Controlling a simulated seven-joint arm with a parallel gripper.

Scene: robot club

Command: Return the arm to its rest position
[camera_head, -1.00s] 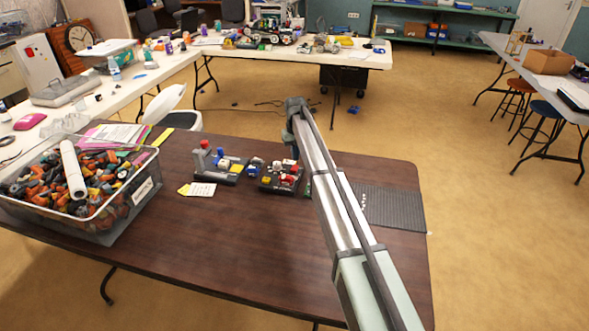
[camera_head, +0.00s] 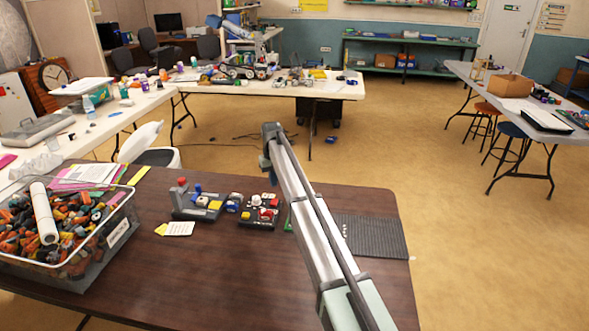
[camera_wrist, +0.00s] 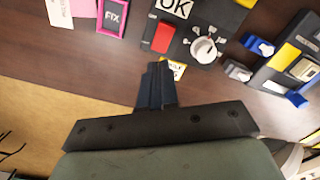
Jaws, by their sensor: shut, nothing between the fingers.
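My gripper (camera_wrist: 157,85) shows at the bottom middle of the wrist view, its dark fingers together and empty. They point toward the far side of the brown table, apart from the parts trays as far as I can tell. A black tray (camera_head: 257,224) with red and white parts lies just left of the arm. In the wrist view this tray (camera_wrist: 185,45) has an "OK" label, a red block and a white knob.
A second tray (camera_head: 196,213) with colored blocks is left of the first. A clear bin (camera_head: 100,247) full of orange and black parts stands at the table's left. A black ribbed mat (camera_head: 372,237) lies right of the arm. The table's front middle is clear.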

